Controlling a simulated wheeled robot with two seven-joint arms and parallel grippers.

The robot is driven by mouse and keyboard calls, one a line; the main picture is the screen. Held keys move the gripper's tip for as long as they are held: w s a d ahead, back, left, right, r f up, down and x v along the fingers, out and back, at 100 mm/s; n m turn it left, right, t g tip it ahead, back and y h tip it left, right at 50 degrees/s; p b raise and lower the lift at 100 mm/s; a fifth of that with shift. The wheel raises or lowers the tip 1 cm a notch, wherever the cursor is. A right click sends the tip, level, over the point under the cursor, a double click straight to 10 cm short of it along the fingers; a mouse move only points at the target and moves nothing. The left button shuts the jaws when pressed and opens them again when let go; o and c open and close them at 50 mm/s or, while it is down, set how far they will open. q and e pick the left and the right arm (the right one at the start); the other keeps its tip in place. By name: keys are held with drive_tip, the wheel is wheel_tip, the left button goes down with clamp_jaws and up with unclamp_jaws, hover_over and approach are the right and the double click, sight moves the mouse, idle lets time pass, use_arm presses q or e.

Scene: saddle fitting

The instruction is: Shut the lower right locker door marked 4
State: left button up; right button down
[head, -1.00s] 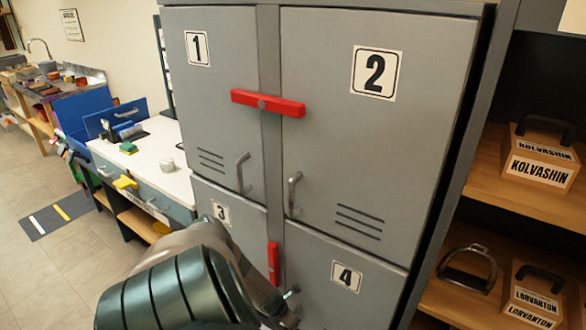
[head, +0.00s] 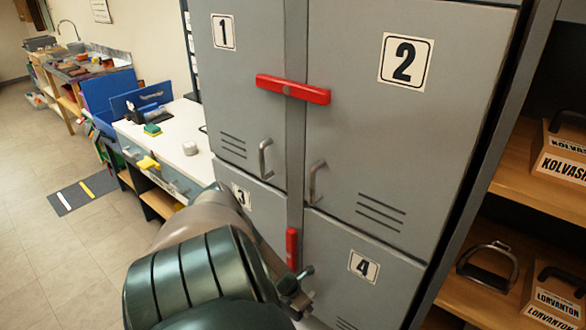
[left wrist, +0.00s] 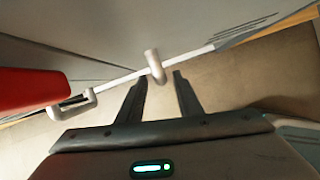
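The door marked 4 (head: 340,285) is the lower right door of the grey locker. Its upper part shows in the head view and looks about in line with the door above; I cannot tell whether a small gap is left. My left gripper (head: 302,280) is low at this door's left edge, partly hidden behind my own arm. In the left wrist view, my left gripper (left wrist: 157,80) has its two fingers apart with nothing between them. A pale handle (left wrist: 155,66) is just beyond the fingertips. My right gripper is out of view.
A red bar (head: 293,89) spans doors 1 and 2. A red upright latch (head: 292,248) is beside door 4, between it and door 3 (head: 262,212). A wooden shelf (head: 535,205) with labelled blocks and a stirrup is at right. A workbench (head: 175,138) and open floor are at left.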

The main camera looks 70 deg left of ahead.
use_arm(q)
drive_tip(key=v, duration=1.3)
drive_tip(key=shift+r+b, duration=0.25)
drive_tip(key=shift+b, duration=0.2)
drive_tip(key=shift+f, duration=0.1)
drive_tip(key=w+d+f+n, duration=0.2)
drive_tip(key=d+f+n, duration=0.25)
drive_tip(key=f, duration=0.25)
drive_tip(key=w+d+f+n+t, duration=0.1)
drive_tip(key=d+f+n, duration=0.2)
drive_tip(key=f+n, duration=0.3)
drive_tip(key=w+d+f+n, duration=0.2)
drive_tip(key=d+f+n, duration=0.15)
drive_tip(key=f, duration=0.45)
drive_tip(key=s+d+f+n+g, duration=0.1)
drive_tip(key=s+d+f+n, duration=0.4)
drive_tip(key=s+d, duration=0.2)
drive_tip(key=s+d+f+n+g, duration=0.1)
drive_tip(key=s+d+f+n, duration=0.5)
drive_tip(key=s, duration=0.6)
drive_tip(key=s+d+f+n+g+h, duration=0.1)
drive_tip(key=s+d+f+n+g, duration=0.1)
drive_tip(key=s+d+f+n, duration=0.3)
drive_tip(key=s+d, duration=0.4)
drive_tip(key=d, duration=0.1)
drive_tip(key=shift+s+d+f, duration=0.15)
drive_tip(key=shift+d+f, duration=0.1)
drive_tip(key=shift+f, duration=0.05)
